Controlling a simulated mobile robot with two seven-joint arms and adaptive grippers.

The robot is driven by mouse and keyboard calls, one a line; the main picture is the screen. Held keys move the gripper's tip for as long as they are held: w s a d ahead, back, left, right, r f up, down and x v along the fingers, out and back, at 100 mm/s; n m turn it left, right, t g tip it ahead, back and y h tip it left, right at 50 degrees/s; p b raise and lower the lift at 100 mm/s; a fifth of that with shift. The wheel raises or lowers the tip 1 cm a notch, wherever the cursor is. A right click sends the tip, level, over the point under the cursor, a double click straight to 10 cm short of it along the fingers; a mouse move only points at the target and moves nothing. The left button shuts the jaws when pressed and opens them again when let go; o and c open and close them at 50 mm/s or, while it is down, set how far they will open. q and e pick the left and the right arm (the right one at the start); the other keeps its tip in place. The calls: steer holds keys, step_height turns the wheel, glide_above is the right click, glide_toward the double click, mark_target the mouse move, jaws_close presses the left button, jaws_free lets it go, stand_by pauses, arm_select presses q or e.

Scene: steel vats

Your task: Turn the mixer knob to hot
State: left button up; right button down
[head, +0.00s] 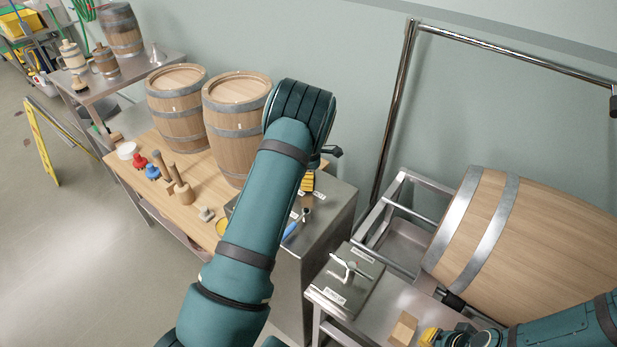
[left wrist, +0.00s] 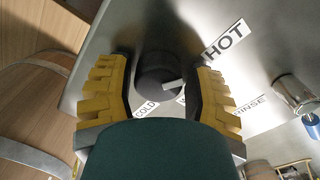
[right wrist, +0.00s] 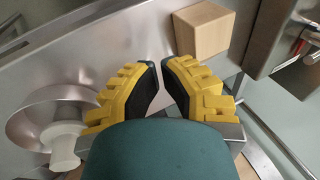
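The dark round mixer knob (left wrist: 157,75) is on a steel panel (left wrist: 120,40) in the left wrist view. Its white pointer faces right, roughly between the COLD label (left wrist: 146,109) and the HOT label (left wrist: 224,42). My left gripper (left wrist: 160,78) is open, with one yellow finger on either side of the knob. I cannot tell whether either finger touches it. In the head view my left arm hides the knob; only a bit of the left gripper (head: 307,183) shows. My right gripper (right wrist: 159,66) is shut and empty, near a wooden block (right wrist: 203,30).
A steel valve plate (head: 350,278) and a large lying barrel (head: 540,240) are at the right. A RINSE label (left wrist: 250,107) lies near the knob.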

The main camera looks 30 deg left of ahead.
arm_select(q)
steer(key=shift+o, duration=1.1)
step_height(320, 180, up, 12)
